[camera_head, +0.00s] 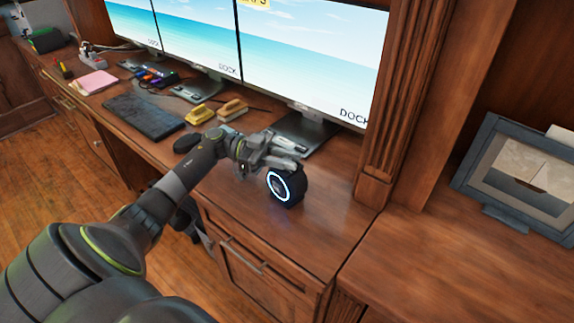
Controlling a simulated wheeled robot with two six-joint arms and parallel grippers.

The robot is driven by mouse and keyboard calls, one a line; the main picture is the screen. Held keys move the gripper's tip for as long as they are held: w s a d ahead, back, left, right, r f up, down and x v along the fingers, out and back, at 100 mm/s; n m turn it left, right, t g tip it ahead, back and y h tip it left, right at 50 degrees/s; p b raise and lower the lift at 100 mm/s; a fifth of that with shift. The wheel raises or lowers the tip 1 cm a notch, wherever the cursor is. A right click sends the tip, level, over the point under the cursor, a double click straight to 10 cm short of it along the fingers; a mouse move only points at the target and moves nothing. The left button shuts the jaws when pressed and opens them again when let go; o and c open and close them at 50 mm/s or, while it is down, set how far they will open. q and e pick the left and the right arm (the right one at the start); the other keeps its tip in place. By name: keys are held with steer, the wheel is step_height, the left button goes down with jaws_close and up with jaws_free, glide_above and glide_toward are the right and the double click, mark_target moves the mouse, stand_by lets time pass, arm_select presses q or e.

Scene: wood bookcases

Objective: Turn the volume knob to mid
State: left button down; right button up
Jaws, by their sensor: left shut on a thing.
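A small round black device (288,187) with a glowing pale-blue ring on its front stands on the wooden desk, right of the middle of the head view. My left gripper (287,163) reaches in from the left, at the top of this device. Its fingers are shut on the volume knob there. The knob itself is mostly hidden by the fingers, so its setting cannot be read. My right gripper is not in view.
Monitors (310,60) stand along the back of the desk. A keyboard (144,115), two yellowish blocks (200,114) and a pink pad (94,82) lie to the left. A framed picture (520,175) stands at the right. Desk right of the device is clear.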

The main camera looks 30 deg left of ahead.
arm_select(q)
steer(key=shift+g, duration=0.3)
steer(key=c, duration=1.3)
jaws_free()
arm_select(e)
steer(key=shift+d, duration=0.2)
arm_select(q)
steer(key=b+v, duration=0.4)
steer(key=v, duration=1.3)
steer(key=shift+a+f+b, duration=0.15)
steer(key=shift+a+b, duration=0.05)
steer(key=shift+b, duration=0.2)
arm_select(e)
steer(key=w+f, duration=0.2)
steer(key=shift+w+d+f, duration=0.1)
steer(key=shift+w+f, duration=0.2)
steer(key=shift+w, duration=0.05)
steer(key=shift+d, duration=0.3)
